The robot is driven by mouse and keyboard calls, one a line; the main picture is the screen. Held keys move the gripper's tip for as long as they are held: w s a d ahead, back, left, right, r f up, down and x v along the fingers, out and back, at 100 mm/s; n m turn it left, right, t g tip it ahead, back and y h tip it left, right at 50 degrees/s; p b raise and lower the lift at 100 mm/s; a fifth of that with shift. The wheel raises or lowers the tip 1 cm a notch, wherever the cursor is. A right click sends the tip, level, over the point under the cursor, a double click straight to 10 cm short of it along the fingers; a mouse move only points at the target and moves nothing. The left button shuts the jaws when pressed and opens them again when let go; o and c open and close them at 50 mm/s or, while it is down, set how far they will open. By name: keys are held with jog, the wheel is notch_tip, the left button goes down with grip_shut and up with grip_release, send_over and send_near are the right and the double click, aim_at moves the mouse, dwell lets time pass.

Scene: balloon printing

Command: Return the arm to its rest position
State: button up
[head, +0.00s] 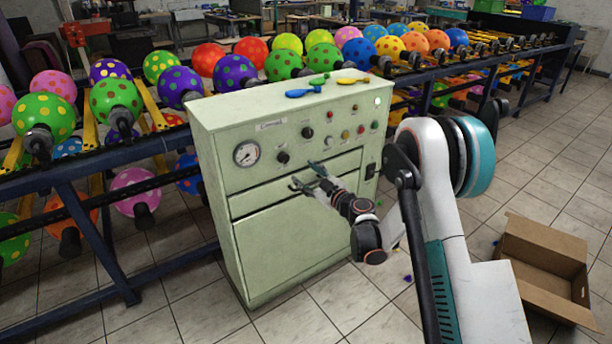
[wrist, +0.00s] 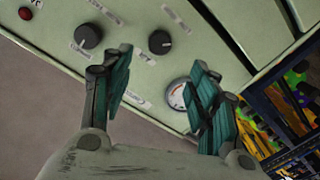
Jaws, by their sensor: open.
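My arm reaches in from the right in the head view, and my gripper (head: 307,178) is in front of the pale green control cabinet (head: 290,250). In the wrist view my gripper (wrist: 160,105) has its two teal-padded fingers spread wide, with nothing between them. The cabinet front (wrist: 220,50) shows beyond the fingers, with black knobs and a round gauge (wrist: 178,95) partly beside the right finger. In the head view the gauge (head: 246,154) is at the panel's left. I cannot tell whether the fingers touch the cabinet.
Deflated balloons, blue (head: 303,92), green (head: 319,79) and yellow (head: 353,80), lie on the cabinet top. Racks (head: 95,228) of dotted balloons stand left and behind. An open cardboard box (head: 535,272) lies on the tiled floor at right. Floor between cabinet and box is mostly clear.

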jog(key=s+d+r+m+g+h, duration=0.2)
jog(key=s+d+r, duration=0.1)
jog(key=s+r, duration=0.55)
jog(key=s+d+r+m+g+h, duration=0.1)
jog(key=s+d+r+m+g, duration=0.1)
jog(key=s+r, duration=0.65)
jog(key=s+d+f+m+g+h, duration=0.1)
jog(key=s+d, duration=0.4)
jog(key=s, duration=0.5)
jog(key=s+d+m+g+h, duration=0.1)
jog(key=s+d+m+h, duration=0.3)
jog(key=s, duration=0.6)
jog(key=s+d+f+m+g+h, duration=0.1)
jog(key=s+d+m, duration=0.3)
jog(key=s, duration=0.6)
jog(key=shift+d+f+h, duration=0.35)
jog(key=shift+d+h, duration=0.45)
